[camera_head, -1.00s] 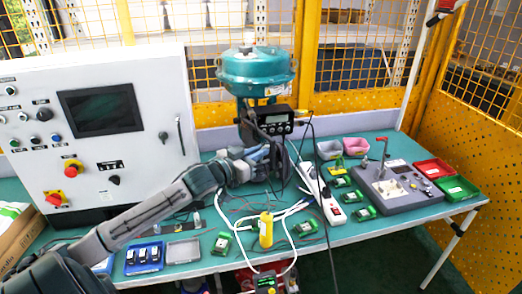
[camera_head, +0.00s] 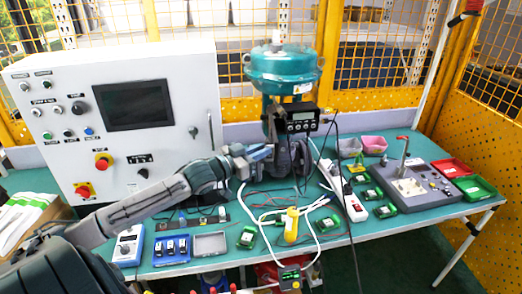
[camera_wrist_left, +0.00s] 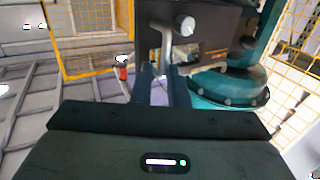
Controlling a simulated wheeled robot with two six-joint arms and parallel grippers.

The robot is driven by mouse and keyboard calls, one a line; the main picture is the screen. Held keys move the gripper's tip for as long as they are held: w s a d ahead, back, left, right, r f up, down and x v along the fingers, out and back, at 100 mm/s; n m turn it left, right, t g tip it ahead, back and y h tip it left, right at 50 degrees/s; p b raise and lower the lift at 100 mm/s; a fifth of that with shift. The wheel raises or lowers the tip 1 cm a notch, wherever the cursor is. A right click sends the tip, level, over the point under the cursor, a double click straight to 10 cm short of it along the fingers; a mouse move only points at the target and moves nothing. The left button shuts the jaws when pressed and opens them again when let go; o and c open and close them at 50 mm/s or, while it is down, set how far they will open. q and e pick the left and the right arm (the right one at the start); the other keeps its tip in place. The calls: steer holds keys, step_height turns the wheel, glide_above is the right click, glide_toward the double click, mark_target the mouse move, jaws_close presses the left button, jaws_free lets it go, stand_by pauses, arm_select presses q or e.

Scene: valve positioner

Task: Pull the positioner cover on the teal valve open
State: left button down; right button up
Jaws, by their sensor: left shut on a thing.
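The teal valve (camera_head: 283,72) stands upright at the back of the table, with a black positioner (camera_head: 301,119) with a small display below its round top. A dark panel, seemingly the positioner cover, shows at the positioner's left side. My left gripper (camera_head: 262,152) is just below and left of the positioner. In the left wrist view, my left gripper (camera_wrist_left: 165,88) is shut on a narrow grey part, seemingly a handle, in front of the dark cover (camera_wrist_left: 215,20). A silver knob (camera_wrist_left: 185,25) sits beside it. How far the cover stands open is hard to tell. My right gripper is out of view.
A white control cabinet (camera_head: 60,135) stands close on the left. A grey test box (camera_head: 405,188) and red and green trays are at the right.

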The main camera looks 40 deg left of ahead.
arm_select(q)
steer(key=shift+w+a+r, duration=0.15)
steer(key=shift+a+r, duration=0.05)
steer(key=shift+r, duration=0.25)
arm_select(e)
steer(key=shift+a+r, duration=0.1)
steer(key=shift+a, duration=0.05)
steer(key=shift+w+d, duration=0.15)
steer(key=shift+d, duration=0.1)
arm_select(q)
steer(key=c, duration=1.8)
jaws_free()
steer(key=shift+o, duration=1.2)
steer(key=shift+w+a+f, duration=0.1)
steer(key=shift+w+a, duration=0.05)
steer(key=shift+f, duration=0.25)
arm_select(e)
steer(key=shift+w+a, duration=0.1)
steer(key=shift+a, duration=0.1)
arm_select(q)
steer(key=shift+f, duration=0.1)
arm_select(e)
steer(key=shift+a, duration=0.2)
